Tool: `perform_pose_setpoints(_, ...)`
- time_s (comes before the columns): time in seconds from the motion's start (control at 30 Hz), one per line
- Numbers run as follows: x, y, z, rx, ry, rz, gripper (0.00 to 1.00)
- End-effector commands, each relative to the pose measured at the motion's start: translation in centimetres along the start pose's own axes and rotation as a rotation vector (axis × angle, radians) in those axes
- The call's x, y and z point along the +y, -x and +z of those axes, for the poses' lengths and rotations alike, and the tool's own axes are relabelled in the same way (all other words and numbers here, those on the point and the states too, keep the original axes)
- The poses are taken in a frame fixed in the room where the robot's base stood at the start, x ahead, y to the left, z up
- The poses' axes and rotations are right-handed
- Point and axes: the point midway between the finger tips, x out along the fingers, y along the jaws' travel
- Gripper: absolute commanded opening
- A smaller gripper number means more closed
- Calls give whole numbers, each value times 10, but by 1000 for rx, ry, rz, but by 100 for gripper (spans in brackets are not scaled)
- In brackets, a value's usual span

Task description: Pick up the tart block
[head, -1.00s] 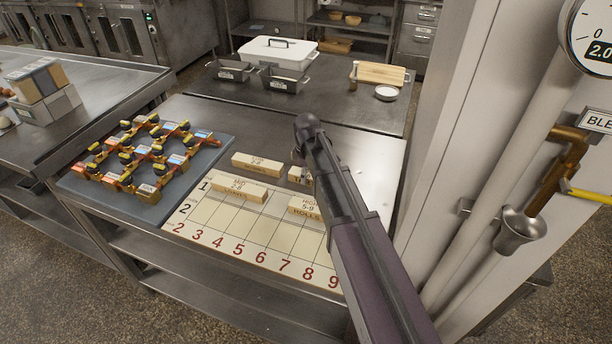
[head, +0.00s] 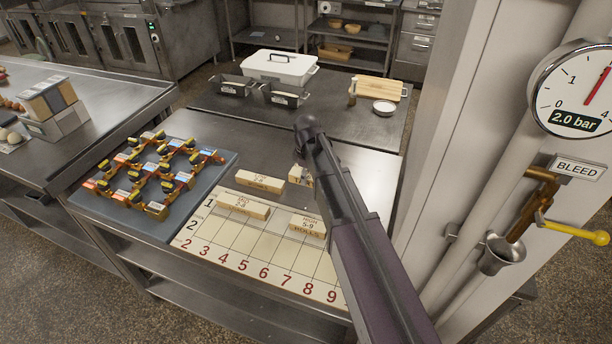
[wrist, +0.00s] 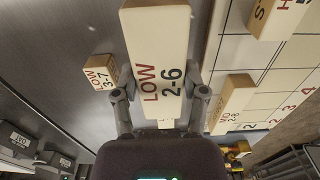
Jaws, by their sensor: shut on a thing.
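My gripper (wrist: 160,100) is shut on a long pale wooden block (wrist: 158,45) with a white top reading "LOW 2-6". In the head view my arm covers most of this block; a small end (head: 298,174) shows with a letter T on its front, so it appears to be the tart block. In the wrist view it looks much larger than the other blocks, so it seems held above the table. The gripper fingers are hidden in the head view.
A "LOW 3-7" block (head: 260,181), a "MID 2-8" block (head: 242,206) and a "HIGH 5-9" rolls block (head: 308,226) rest near or on the numbered grid board (head: 238,248). A blue tray (head: 114,214) stands left. A pipe with gauge (head: 585,90) stands right.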

Motion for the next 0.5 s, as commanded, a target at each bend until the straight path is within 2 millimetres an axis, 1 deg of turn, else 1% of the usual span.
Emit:
perform_pose_setpoints(0.03,0,9,0,0,0,0,5)
perform_pose_setpoints(0.2,0,18,0,0,0,0,5)
perform_pose_setpoints(0.5,0,23,0,0,0,0,5)
